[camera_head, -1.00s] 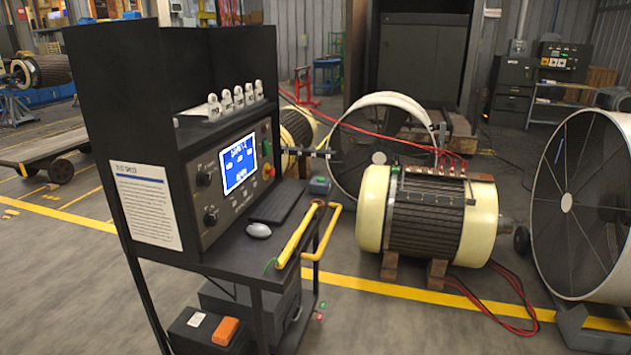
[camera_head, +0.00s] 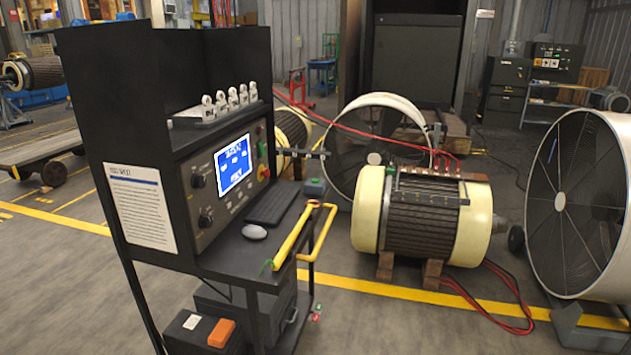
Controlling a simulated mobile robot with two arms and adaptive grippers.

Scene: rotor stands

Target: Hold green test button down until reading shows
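A dark test cart (camera_head: 130,90) stands at left centre, with an instrument panel (camera_head: 205,200) on its front. A lit blue screen (camera_head: 234,168) on the panel shows white text too small to read. Right of the screen is a green button (camera_head: 262,149), with a red and yellow knob (camera_head: 264,172) below it. Two black dials (camera_head: 198,181) are left of the screen. A cream-ended motor (camera_head: 420,218) sits on wooden blocks at right, with red leads on top. Neither of my grippers is in view, and nothing touches the panel.
A keyboard (camera_head: 272,203), a mouse (camera_head: 254,232) and a yellow handle (camera_head: 298,237) are on the cart shelf. Large round fans (camera_head: 585,205) stand at right. A yellow line (camera_head: 370,291) crosses the floor.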

